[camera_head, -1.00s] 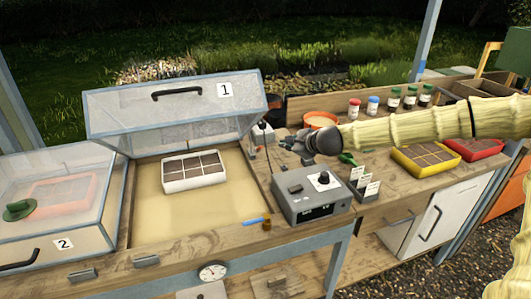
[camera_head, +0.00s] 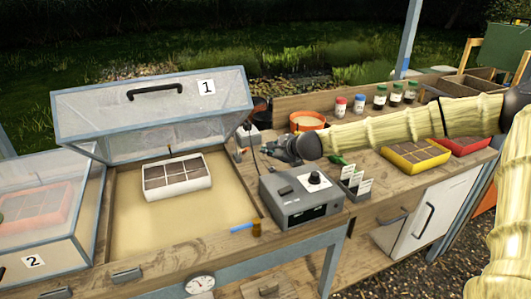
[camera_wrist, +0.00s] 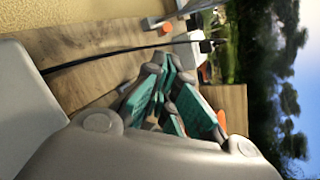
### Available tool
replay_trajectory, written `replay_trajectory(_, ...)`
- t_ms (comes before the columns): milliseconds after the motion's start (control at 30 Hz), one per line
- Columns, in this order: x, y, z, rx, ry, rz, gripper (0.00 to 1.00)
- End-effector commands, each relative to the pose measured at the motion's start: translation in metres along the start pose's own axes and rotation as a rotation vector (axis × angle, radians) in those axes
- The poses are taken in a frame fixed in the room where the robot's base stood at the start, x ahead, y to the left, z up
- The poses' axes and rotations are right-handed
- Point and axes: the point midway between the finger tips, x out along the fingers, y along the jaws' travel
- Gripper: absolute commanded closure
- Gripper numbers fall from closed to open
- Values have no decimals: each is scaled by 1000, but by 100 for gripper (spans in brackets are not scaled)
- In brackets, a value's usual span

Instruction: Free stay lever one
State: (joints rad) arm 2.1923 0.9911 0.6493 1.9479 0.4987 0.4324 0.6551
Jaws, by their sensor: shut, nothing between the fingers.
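Lid one (camera_head: 150,112), a clear blue-framed cover marked 1, stands propped open over a sand-coloured bed (camera_head: 180,222). A small grey piece with an orange-red end (camera_head: 239,154) is at the lid's right rear corner and may be the stay lever; it is too small to be sure. A similar orange-tipped piece (camera_wrist: 152,23) shows at the top of the wrist view. My gripper (camera_head: 268,147) is shut and empty, just right of that corner, above the bench behind the grey control box (camera_head: 302,206). Its teal finger pads show in the wrist view (camera_wrist: 176,82).
A white seed tray (camera_head: 176,190) sits in the bed. Closed lid two (camera_head: 65,255) is at left. A black cable (camera_wrist: 105,58) crosses the wood near the fingers. An orange pot (camera_head: 307,121), label cards (camera_head: 356,183) and yellow tray (camera_head: 415,167) lie along the right bench.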

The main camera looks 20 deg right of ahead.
Motion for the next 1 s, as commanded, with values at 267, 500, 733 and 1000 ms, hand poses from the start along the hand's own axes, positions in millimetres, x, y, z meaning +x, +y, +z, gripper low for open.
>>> replay_trajectory(267,27,1,-1,0,2,1,100)
replay_trajectory(500,53,1,-1,1,2,2,100)
replay_trajectory(733,76,0,-1,0,2,1,100)
replay_trajectory(1000,90,0,-1,2,1,0,100)
